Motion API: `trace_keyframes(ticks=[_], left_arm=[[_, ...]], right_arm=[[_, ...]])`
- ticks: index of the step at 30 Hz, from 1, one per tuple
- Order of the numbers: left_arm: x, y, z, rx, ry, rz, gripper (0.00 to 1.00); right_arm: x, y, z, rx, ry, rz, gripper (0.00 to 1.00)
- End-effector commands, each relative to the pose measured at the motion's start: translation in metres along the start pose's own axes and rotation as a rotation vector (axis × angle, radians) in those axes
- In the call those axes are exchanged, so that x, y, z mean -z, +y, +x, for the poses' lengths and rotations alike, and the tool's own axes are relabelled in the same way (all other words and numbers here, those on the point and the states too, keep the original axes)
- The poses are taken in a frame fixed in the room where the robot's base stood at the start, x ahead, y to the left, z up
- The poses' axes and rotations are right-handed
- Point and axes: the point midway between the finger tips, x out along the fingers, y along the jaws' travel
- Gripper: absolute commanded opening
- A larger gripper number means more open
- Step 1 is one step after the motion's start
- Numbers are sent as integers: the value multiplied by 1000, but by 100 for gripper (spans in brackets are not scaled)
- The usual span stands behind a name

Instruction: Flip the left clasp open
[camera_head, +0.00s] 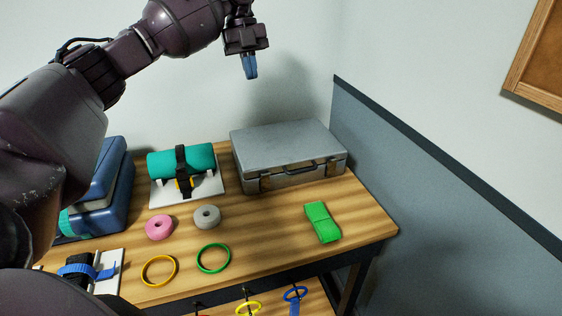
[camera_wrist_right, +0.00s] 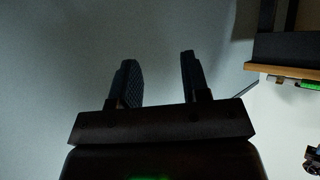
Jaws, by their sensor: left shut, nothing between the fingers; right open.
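A grey hard case (camera_head: 285,148) lies closed at the back right of the wooden table. Its front has a dark handle (camera_head: 299,166) between two brass-coloured clasps. The left clasp (camera_head: 265,182) is near the case's front left corner; the right clasp (camera_head: 332,165) is near the front right corner. Both are too small to tell their latch position. My left gripper (camera_head: 251,70) is shut and empty, fingers pointing down, well above the case and touching nothing. My right gripper (camera_wrist_right: 158,65) is open and empty in the right wrist view; it does not show in the head view.
A teal roll (camera_head: 182,160) with a black strap is left of the case. A green folded strap (camera_head: 322,222) lies in front. Pink (camera_head: 159,227) and grey (camera_head: 207,216) rings and thin hoops lie on the table. A blue case (camera_head: 112,190) stands left. A wall borders the right.

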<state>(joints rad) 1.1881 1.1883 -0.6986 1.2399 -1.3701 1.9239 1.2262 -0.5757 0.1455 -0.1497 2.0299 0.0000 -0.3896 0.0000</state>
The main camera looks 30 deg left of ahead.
Motion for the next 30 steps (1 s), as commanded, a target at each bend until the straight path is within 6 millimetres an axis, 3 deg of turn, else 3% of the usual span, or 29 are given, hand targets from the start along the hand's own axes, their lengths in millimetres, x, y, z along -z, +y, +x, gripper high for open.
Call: trace_keyframes(ticks=[1, 6, 12, 19, 30], left_arm=[[-18, -2, 39, -26, 24, -11, 0], [-41, -4, 89, -62, 57, -26, 0], [-52, -5, 114, -80, 75, -33, 0], [-50, -3, 130, -81, 74, -33, 0], [-45, 2, 195, -82, 77, -32, 0]], right_arm=[[-22, -3, 10, 5, -23, -1, 43], [-42, -8, 22, 13, -45, -2, 43], [-60, -9, 21, 14, -80, -4, 43], [-48, -8, 22, 16, -56, -10, 43], [-53, -8, 24, 17, -62, -13, 43]])
